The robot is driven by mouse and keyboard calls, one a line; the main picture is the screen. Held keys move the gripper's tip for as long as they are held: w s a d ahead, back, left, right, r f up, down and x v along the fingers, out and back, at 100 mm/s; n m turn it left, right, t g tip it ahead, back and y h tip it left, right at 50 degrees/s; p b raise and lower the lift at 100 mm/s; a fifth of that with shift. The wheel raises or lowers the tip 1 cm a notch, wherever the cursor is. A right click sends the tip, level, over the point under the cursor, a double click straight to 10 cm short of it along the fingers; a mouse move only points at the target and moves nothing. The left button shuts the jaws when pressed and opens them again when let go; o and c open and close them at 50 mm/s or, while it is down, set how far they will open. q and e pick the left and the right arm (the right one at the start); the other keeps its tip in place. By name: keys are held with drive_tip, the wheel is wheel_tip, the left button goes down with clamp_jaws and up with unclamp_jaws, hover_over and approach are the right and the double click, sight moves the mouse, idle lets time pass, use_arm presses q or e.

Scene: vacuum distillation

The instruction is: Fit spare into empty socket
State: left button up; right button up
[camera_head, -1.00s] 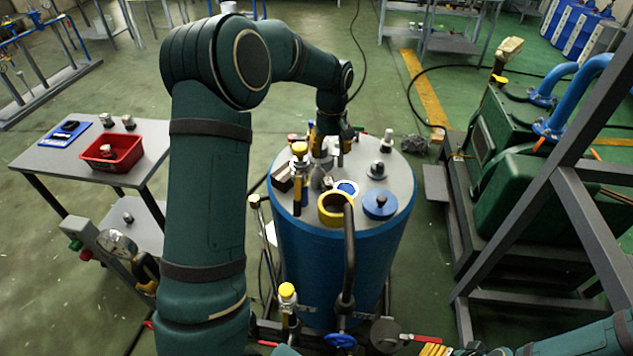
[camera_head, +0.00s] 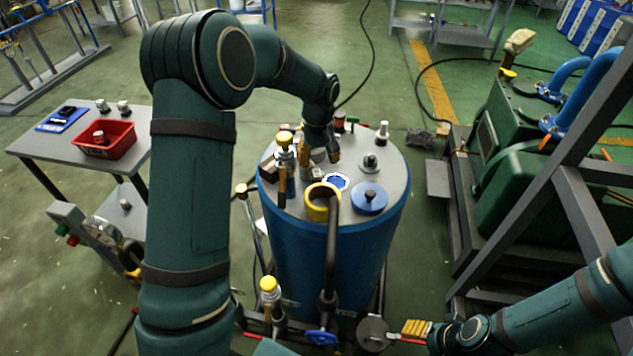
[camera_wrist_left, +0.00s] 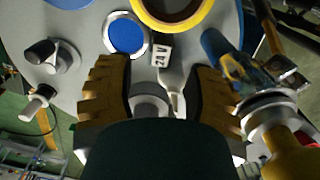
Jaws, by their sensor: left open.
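My left gripper (camera_head: 322,158) is over the top of the blue vessel (camera_head: 335,240). In the left wrist view its yellow ridged fingers (camera_wrist_left: 160,100) are apart. A grey round fitting (camera_wrist_left: 150,104) and a pale stem with a small white tag (camera_wrist_left: 160,55) show between them; no grip on either is seen. The palm hides what is below. A silver ring with a blue centre (camera_wrist_left: 126,35) lies just ahead. I cannot tell which fitting is the spare or which socket is empty. My right gripper (camera_head: 417,328), with yellow fingers, is at the lower right, beside the vessel's base.
The lid also bears a yellow-rimmed port (camera_head: 321,202), a blue cap (camera_head: 369,199), a dark knob (camera_head: 370,162) and a yellow-topped valve (camera_head: 284,145). A side table holds a red tray (camera_head: 104,140) with a fitting inside. A grey frame (camera_head: 590,210) stands at right.

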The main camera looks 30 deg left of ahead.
sight(318, 176)
use_arm(q)
drive_tip(key=shift+a+f+b, duration=0.1)
drive_tip(key=shift+f+b, duration=0.65)
drive_tip(key=shift+f, duration=2.45)
drive_tip(key=shift+s+r, duration=0.1)
clamp_jaws()
